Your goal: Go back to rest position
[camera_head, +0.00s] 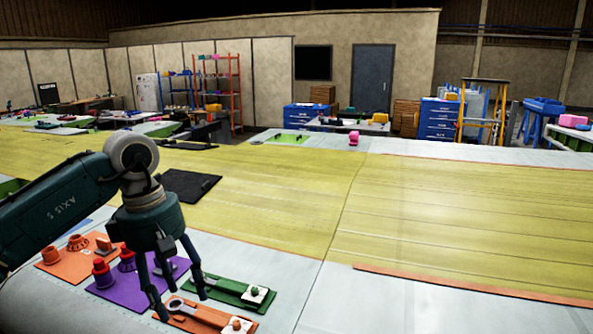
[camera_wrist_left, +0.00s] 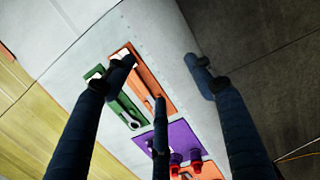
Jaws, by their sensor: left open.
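My left gripper (camera_head: 178,288) hangs with its fingers spread and empty over the near-left part of the wing. It is above the tool mats, near the orange mat (camera_head: 182,322) and the green mat (camera_head: 216,294). In the left wrist view the open fingers (camera_wrist_left: 158,85) frame the orange mat (camera_wrist_left: 148,78), the green mat (camera_wrist_left: 94,97) with a wrench, and the purple mat (camera_wrist_left: 184,137). Nothing sits between the fingertips. My right gripper is in neither view.
The purple mat (camera_head: 112,297) carries red and purple parts. Another orange mat (camera_head: 52,262) holds orange parts to the left. A black mat (camera_head: 190,186) lies beyond the gripper. The yellow wing surface (camera_head: 440,220) to the right is largely clear.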

